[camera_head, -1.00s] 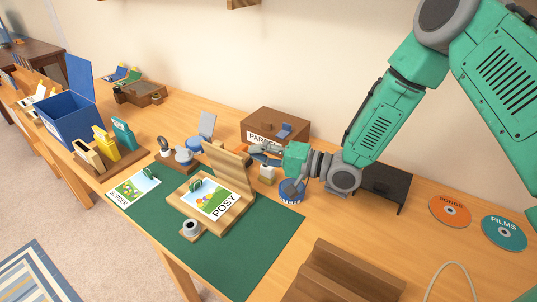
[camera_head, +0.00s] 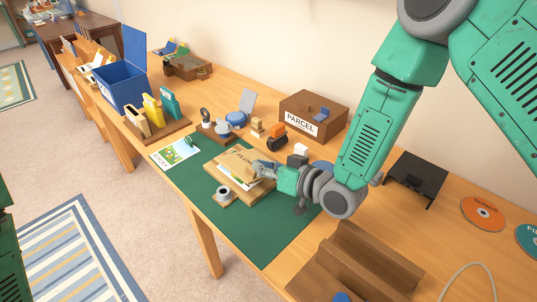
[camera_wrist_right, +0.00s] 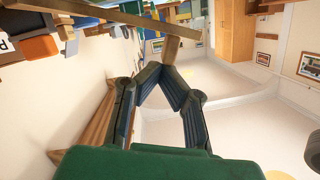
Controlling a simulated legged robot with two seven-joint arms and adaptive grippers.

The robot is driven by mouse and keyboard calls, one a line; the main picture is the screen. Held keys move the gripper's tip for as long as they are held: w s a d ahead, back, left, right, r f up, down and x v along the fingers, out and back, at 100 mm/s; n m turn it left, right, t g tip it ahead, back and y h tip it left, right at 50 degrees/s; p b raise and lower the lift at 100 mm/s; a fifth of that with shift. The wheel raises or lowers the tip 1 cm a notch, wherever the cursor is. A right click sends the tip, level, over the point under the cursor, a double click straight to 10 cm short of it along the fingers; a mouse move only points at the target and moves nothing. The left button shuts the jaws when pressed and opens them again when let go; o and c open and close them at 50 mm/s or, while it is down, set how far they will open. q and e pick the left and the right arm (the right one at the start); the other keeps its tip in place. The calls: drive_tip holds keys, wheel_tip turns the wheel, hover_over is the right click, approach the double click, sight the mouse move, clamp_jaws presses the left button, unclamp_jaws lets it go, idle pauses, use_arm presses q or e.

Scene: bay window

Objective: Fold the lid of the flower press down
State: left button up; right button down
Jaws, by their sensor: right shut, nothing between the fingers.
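The flower press (camera_head: 236,182) is a pale wooden frame on the green mat. Its lid (camera_head: 238,160), with dark lettering on its outer face, is swung over the base and lies low. A white strip of the card (camera_head: 221,172) shows beneath the lid's near edge, so the lid looks a little tilted; whether it touches the base I cannot tell. My right gripper (camera_head: 257,170) is shut and empty, at the lid's right part and hiding some of it. In the right wrist view its fingertips (camera_wrist_right: 160,70) meet, with wooden parts around them. My left gripper is out of view.
A small round item on a wooden piece (camera_head: 224,193) sits at the press's near side. A picture card (camera_head: 176,150) lies left on the green mat (camera_head: 265,235). A parcel box (camera_head: 313,112) stands behind; a brown stepped stand (camera_head: 350,262) is front right.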

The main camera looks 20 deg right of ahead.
sight(249, 178)
drive_tip(key=a+f+n, duration=0.1)
drive_tip(key=s+a+f+n+h+b, duration=0.1)
drive_tip(key=f, duration=0.1)
drive_tip(key=shift+t, duration=0.3)
drive_tip(key=shift+s+a+f+b, duration=0.2)
drive_tip(key=shift+f+b, duration=0.15)
drive_tip(key=shift+f, duration=0.25)
drive_tip(key=shift+w+r, duration=0.1)
drive_tip(key=shift+r, duration=0.1)
